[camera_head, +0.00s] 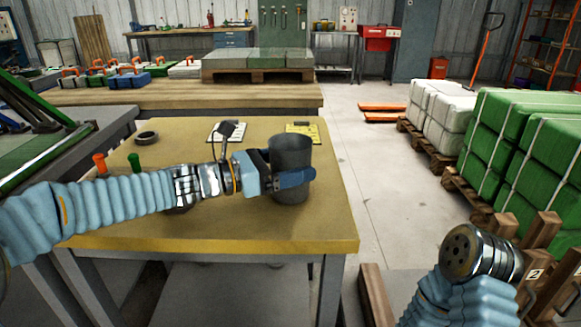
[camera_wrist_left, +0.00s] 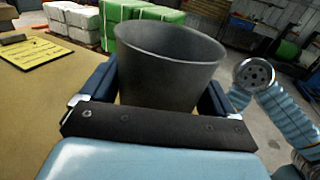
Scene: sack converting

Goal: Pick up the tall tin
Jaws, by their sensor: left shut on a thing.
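The tall tin (camera_head: 291,156) is a dark grey, open-topped cylinder standing upright near the right side of the wooden table (camera_head: 210,235). My left gripper (camera_head: 294,179) reaches in from the left and has its blue fingers around the tin's sides, shut on it. In the left wrist view the tin (camera_wrist_left: 168,65) fills the space between the two fingers, its rim facing up. I cannot tell whether its base touches the table. My right arm ends in a round metal flange at the lower right of the head view; no right gripper fingers show there.
A black ring (camera_head: 147,138), an orange spool (camera_head: 99,163), a green spool (camera_head: 134,161) and a yellow clipboard (camera_head: 303,132) lie on the table. Green bales (camera_head: 520,140) on pallets stand at the right. The floor aisle between is clear.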

